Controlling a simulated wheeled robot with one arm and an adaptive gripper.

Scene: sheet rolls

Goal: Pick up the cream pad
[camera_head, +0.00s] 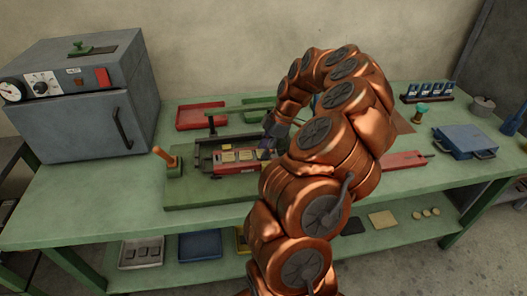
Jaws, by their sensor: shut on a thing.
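A red tray (235,169) inside a dark frame on the bench holds small cream pads, one at its left (228,157) and one in its middle (246,155). My gripper (265,150) reaches down at the tray's right end, low over it. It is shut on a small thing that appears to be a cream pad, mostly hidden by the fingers. I cannot tell whether that pad is clear of the tray. My copper arm hides the bench to the right of the gripper.
A grey oven (80,100) stands at the left and an orange-handled lever (168,160) beside the tray. A red tray (201,115) lies behind. At the right are a blue case (464,141) and a rack (427,92). A lower shelf holds trays and a cream sheet (383,220).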

